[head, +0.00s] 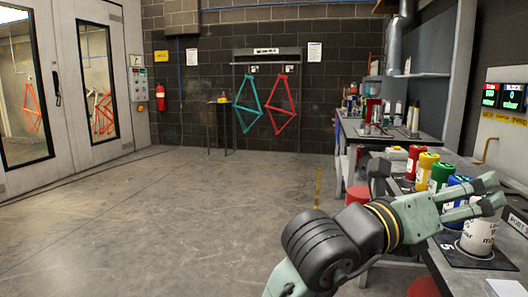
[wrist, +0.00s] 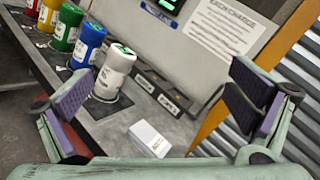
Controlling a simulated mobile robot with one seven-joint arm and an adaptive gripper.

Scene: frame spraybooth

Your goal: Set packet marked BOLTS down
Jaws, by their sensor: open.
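My gripper (head: 490,193) is open over the right-hand bench in the head view, near the white canister. In the wrist view my gripper (wrist: 160,100) has its two padded fingers wide apart, with nothing held between them. A small white packet (wrist: 148,140) lies on the grey bench top, seen between the fingers and apart from both. Its print is too small to read, so I cannot tell whether it says BOLTS. A white shape (head: 506,288) at the lower right edge of the head view may be the same packet.
A white canister (wrist: 114,73) stands on a dark pad, in a row with blue (wrist: 88,45), green, yellow and red ones. Dark labelled blocks (wrist: 160,92) line the bench's back. A red stool (head: 424,287) stands by the bench. The floor to the left is clear.

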